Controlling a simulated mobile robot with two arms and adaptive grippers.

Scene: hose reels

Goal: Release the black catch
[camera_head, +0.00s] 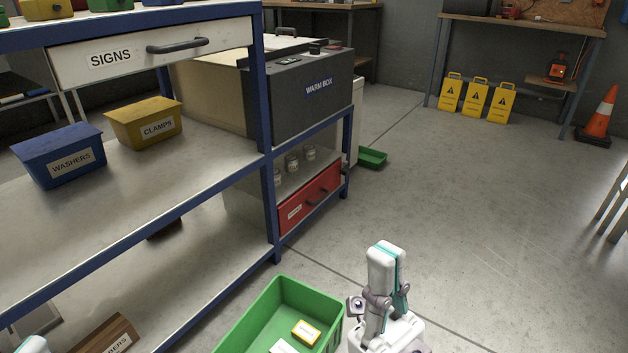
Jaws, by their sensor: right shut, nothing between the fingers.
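A dark grey box labelled WARM BOX (300,92) stands on the blue-framed bench, past the shelves. A small black catch (315,48) appears at the top front edge of its lid; its exact position is too small to tell. My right gripper (388,251) is at the bottom centre right, pointing up and away. Its white and teal fingers are together with nothing between them. It is well apart from the warm box, over the floor beside the green crate. Only a white and teal tip of my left gripper (35,345) shows at the bottom left edge.
A green crate (238,325) with small boxes is beside my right gripper. Blue WASHERS (60,155) and yellow CLAMPS (143,124) bins sit on the shelf. A red drawer (310,198) is below the warm box.

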